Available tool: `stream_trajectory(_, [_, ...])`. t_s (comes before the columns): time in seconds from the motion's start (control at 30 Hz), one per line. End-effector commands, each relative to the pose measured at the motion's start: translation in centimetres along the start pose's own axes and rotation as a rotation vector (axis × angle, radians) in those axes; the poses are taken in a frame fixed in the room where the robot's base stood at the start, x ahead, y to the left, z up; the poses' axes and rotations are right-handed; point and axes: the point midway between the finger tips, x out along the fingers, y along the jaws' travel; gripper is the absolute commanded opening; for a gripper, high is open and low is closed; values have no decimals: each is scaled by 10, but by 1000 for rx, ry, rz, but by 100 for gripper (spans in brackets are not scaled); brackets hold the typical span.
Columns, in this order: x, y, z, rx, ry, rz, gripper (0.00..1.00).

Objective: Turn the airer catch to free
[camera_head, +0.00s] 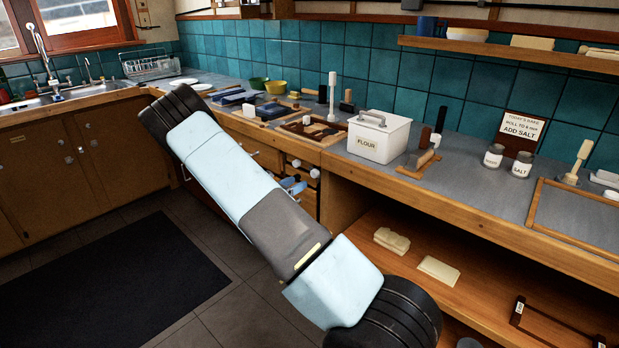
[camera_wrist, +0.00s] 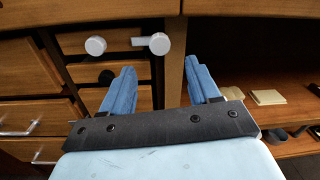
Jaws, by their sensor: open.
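A white catch (camera_wrist: 157,43) with a round hub and a short bar pointing left sits on the wooden front, beside an upright post, in the wrist view. It looks like the airer catch, though no label shows. In the head view, a small white fitting (camera_head: 314,173) near my fingers appears to be the same catch. My gripper (camera_wrist: 161,78) is open and empty, with its two blue fingers apart, below the catch in the picture and not visibly touching it. In the head view my gripper (camera_head: 292,185) is partly hidden behind my arm.
A round white knob (camera_wrist: 96,46) is left of the catch. Drawers with bar handles (camera_wrist: 40,127) lie further left. An open shelf (camera_wrist: 265,115) with pale blocks is right of the post. The counter above holds a flour bin (camera_head: 378,137). A dark mat (camera_head: 115,280) covers the floor.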

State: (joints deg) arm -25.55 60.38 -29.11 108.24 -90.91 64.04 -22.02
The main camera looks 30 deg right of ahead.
Motion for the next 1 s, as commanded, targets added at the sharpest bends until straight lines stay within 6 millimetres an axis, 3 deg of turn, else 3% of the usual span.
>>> stream_trajectory(0.3, [56,-1,0,1,0,-3,61])
stream_trajectory(0.5, [78,0,0,1,1,-1,61])
stream_trajectory(0.93, [86,0,0,0,0,1,61])
stream_trajectory(1.0, [86,0,0,0,0,1,56])
